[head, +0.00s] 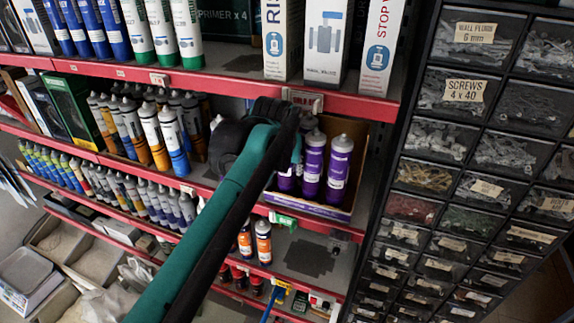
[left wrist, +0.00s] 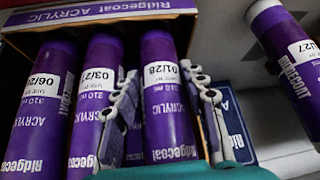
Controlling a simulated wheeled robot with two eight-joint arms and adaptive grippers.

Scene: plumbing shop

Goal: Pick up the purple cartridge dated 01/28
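The purple cartridge dated 01/28 (left wrist: 165,100) stands in an open box in the left wrist view, beside two more purple cartridges, one dated 03/27 (left wrist: 97,100) and one with a partly legible date (left wrist: 38,105). My left gripper (left wrist: 160,90) has one finger on each side of the 01/28 cartridge, close along its body; contact cannot be made out. In the head view my left arm reaches up to the box (head: 310,208), and its gripper (head: 292,140) partly hides the leftmost purple cartridge (head: 287,181). Dates are unreadable there. My right gripper is not in view.
Another purple cartridge (left wrist: 285,55), dated ending in /27, is outside the box. The red-edged shelf above (head: 210,85) is close over the gripper. Grey and orange cartridges (head: 152,135) stand to the left. A drawer cabinet (head: 470,150) stands to the right.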

